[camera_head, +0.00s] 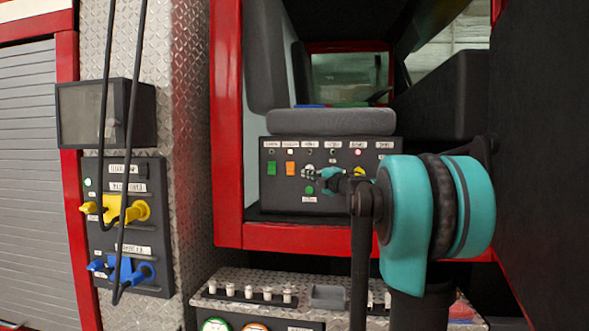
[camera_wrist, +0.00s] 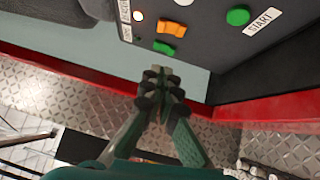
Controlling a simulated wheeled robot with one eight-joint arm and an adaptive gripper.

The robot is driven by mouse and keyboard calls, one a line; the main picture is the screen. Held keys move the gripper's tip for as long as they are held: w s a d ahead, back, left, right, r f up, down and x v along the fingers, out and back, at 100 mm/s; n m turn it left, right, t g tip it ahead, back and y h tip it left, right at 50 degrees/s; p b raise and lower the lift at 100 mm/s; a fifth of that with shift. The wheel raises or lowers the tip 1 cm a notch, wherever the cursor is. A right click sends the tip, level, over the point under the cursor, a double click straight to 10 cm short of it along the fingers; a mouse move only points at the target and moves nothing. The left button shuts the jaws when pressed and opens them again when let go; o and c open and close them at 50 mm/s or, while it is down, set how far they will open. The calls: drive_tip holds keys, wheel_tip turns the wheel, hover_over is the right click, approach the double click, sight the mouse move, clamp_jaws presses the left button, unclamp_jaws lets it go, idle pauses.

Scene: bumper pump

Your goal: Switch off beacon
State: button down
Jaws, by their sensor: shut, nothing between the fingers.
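A dark control panel (camera_head: 283,197) sits in the cab opening under a grey seat. It carries a row of labels, small lamps and switches; the labels are too small to read, so I cannot tell which switch is the beacon's. A green rocker (camera_head: 272,167) and an orange rocker (camera_head: 291,168) are at its left. A white lamp (camera_head: 290,152) above the orange rocker is lit. In the wrist view the orange rocker (camera_wrist: 172,28), green rocker (camera_wrist: 164,47) and lit lamp (camera_wrist: 138,16) show beyond my gripper (camera_wrist: 160,76). My gripper is shut and empty, apart from the rockers.
A green START button (camera_wrist: 238,16) is on the same panel. The red cab frame (camera_head: 229,130) borders the opening, with a red sill below. A diamond-plate ledge (camera_head: 240,282) lies lower down. At left, a panel with yellow and blue connectors (camera_head: 125,210) has hanging black cables.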

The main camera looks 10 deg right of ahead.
approach(288, 165)
drive_tip(key=w+a, duration=0.1)
drive_tip(key=a, duration=0.3)
drive_tip(key=shift+w+d+r, duration=0.1)
drive_tip(key=shift+w+d, duration=0.1)
drive_tip(key=shift+w, duration=0.5)
drive_tip(key=shift+w+d+r, duration=0.1)
drive_tip(key=shift+w+d, duration=0.15)
drive_tip(key=shift+w, duration=0.45)
drive_tip(key=shift+w+d+r, duration=0.1)
drive_tip(key=shift+w+d, duration=0.1)
drive_tip(key=shift+w, duration=0.5)
